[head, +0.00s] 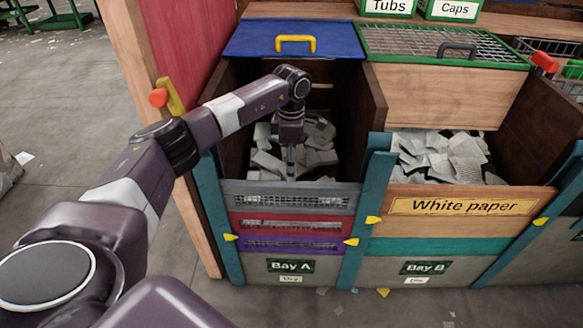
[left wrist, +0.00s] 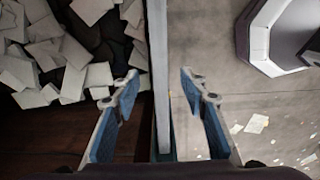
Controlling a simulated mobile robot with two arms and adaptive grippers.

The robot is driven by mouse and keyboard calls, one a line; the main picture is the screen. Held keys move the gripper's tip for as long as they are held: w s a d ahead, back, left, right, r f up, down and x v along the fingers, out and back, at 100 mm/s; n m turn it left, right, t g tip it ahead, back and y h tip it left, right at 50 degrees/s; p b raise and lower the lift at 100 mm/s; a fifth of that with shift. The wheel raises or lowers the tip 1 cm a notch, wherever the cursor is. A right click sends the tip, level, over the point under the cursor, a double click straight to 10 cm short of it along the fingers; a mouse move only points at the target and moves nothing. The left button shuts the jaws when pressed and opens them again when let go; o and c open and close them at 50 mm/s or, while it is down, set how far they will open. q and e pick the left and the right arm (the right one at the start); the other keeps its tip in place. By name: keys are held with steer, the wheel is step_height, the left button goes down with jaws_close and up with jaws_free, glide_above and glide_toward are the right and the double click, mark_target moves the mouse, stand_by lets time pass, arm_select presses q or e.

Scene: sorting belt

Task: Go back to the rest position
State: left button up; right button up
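My left arm reaches over Bay A, and my left gripper (head: 291,170) points down just above the bay's front boards. In the left wrist view the left gripper (left wrist: 160,75) is open, its two blue-padded fingers apart. The thin edge of the grey top front board (left wrist: 158,40) runs between the fingers, with a visible gap on both sides. I cannot tell how deep the fingers reach beside it. In the head view this grey board (head: 290,196) sits above a red and a purple one. My right gripper is out of view.
White paper scraps (head: 320,145) fill Bay A, and Bay B (head: 440,155) holds more behind its "White paper" board. A blue lid (head: 245,40) with a yellow handle lies behind Bay A. Teal posts (head: 365,210) flank the bay. Open floor (head: 60,150) lies left.

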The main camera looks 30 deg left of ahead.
mark_target(292, 184)
arm_select(q)
step_height(292, 184, down, 7)
steer(key=shift+f+p, duration=0.1)
steer(key=shift+p, duration=0.3)
steer(key=shift+r, duration=0.3)
